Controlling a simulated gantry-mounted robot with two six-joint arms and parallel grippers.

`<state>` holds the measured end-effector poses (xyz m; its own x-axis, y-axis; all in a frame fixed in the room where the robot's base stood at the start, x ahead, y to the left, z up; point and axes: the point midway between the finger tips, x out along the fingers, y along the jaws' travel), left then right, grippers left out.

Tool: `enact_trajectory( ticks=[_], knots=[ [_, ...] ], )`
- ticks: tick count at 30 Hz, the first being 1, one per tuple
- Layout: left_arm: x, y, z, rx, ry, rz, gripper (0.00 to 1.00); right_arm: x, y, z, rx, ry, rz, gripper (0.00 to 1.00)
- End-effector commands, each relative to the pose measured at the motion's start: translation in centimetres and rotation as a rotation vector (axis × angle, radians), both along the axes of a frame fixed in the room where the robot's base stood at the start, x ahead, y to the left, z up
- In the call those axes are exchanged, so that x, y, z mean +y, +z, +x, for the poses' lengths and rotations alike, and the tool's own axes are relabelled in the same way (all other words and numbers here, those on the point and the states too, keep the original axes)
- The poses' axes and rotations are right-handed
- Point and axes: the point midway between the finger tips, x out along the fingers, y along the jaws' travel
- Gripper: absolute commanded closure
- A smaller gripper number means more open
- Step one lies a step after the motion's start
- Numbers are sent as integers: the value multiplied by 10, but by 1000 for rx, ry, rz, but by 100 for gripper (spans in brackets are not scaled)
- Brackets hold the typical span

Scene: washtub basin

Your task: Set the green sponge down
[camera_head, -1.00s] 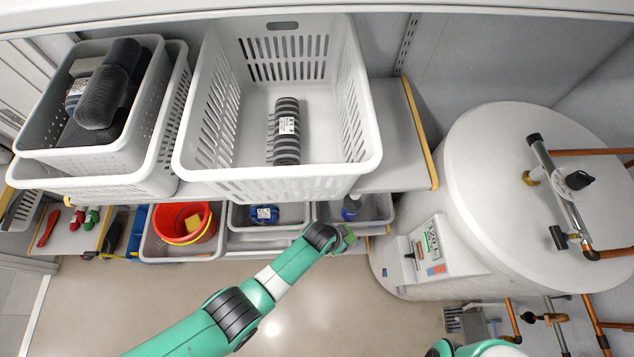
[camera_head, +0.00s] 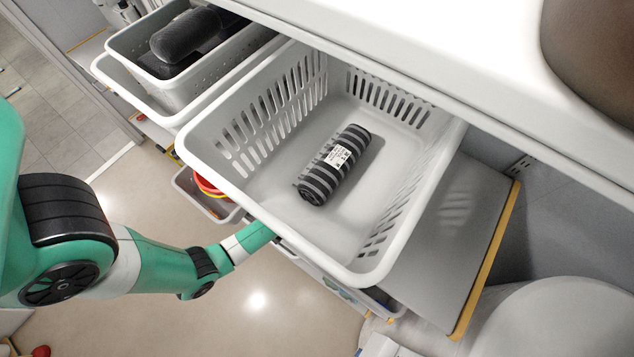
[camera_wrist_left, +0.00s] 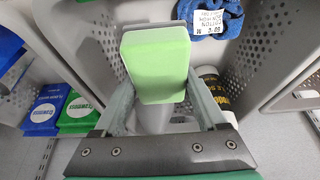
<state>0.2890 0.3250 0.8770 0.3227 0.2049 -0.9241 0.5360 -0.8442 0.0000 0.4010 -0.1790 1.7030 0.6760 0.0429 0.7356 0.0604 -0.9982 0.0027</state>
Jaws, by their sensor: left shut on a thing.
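The green sponge (camera_wrist_left: 158,68) is held between the fingers of my left gripper (camera_wrist_left: 160,92) in the left wrist view. It appears raised in front of grey perforated bins. Whether it touches anything beneath cannot be told. In the head view my left arm (camera_head: 165,265) reaches in from the left. Its gripper and the sponge are hidden there beneath the large white basket. My right gripper is in neither current view.
The white basket (camera_head: 190,140) holds a striped dark roll (camera_head: 335,165). In the wrist view, a blue tagged bundle (camera_wrist_left: 218,15) lies top right, a dark container (camera_wrist_left: 222,95) stands right, and blue (camera_wrist_left: 48,105) and green (camera_wrist_left: 80,112) packages lie left.

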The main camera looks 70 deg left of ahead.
Motion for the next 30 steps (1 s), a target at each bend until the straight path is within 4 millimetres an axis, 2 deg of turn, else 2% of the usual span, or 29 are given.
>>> enact_trajectory(
  ticks=[3,8,14,22,30],
  knots=[
    [0,-29,0,0,-2,0,87,0,-29,0,0,0,0,0],
    [0,-59,1,0,-3,0,87,0,-60,0,1,0,0,0],
    [-1,-61,1,0,-4,1,87,0,-62,0,1,0,0,0],
    [-1,-100,1,0,-4,1,87,0,-101,0,2,0,0,0],
    [-1,-96,1,0,-4,1,87,0,-97,0,1,0,0,0]
  ],
)
